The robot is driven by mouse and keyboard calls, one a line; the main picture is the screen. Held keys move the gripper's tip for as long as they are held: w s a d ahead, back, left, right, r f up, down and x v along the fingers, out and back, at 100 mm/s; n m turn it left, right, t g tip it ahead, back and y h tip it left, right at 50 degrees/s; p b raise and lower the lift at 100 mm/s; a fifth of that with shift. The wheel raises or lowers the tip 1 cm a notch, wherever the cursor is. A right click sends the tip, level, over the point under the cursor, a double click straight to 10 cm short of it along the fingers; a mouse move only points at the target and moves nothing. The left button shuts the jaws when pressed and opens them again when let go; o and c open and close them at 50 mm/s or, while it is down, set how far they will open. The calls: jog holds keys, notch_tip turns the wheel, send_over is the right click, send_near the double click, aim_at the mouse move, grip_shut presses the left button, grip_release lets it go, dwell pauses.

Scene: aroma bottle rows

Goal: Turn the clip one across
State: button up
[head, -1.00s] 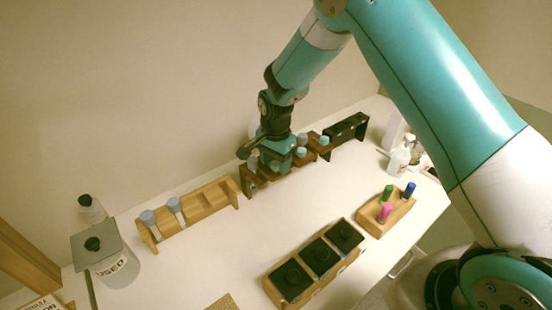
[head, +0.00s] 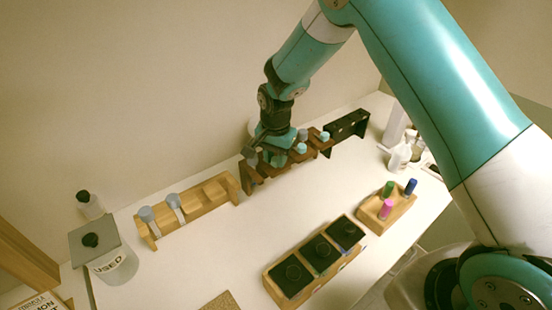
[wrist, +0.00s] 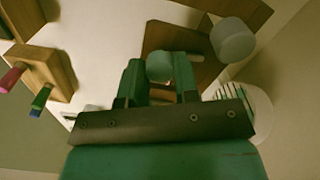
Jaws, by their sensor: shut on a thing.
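My gripper (head: 276,158) is at the dark brown rack (head: 325,149) in the middle of the back row. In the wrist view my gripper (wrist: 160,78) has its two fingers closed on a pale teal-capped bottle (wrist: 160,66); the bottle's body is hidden. A larger grey cap (wrist: 232,40) stands just right of it, beside the brown rack (wrist: 200,14). In the head view other capped bottles stand on this rack, among them a grey-blue one (head: 303,134) and a teal one (head: 301,148). I cannot make out a clip.
Left is a light wooden rack (head: 208,205) with two grey-capped bottles; right is a black rack (head: 349,124). In front are a tray with black compartments (head: 272,290), a marker block (head: 372,213) and the USED bin (head: 118,270). The table's middle is clear.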

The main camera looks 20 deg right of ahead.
aim_at(276, 159)
jog(key=n+b, duration=0.2)
jog(key=n, duration=0.2)
jog(key=shift+n, duration=0.3)
jog(key=n+b, duration=0.1)
jog(key=n, duration=0.2)
jog(key=shift+n, duration=0.3)
jog(key=n+b, duration=0.1)
jog(key=n, duration=0.3)
jog(key=shift+n+b, duration=0.3)
jog(key=shift+n, duration=1.5)
jog(key=shift+r, duration=0.1)
jog(key=o, duration=0.9)
notch_tip(276, 159, up, 17)
jog(key=b, duration=0.3)
jog(key=shift+r, duration=0.2)
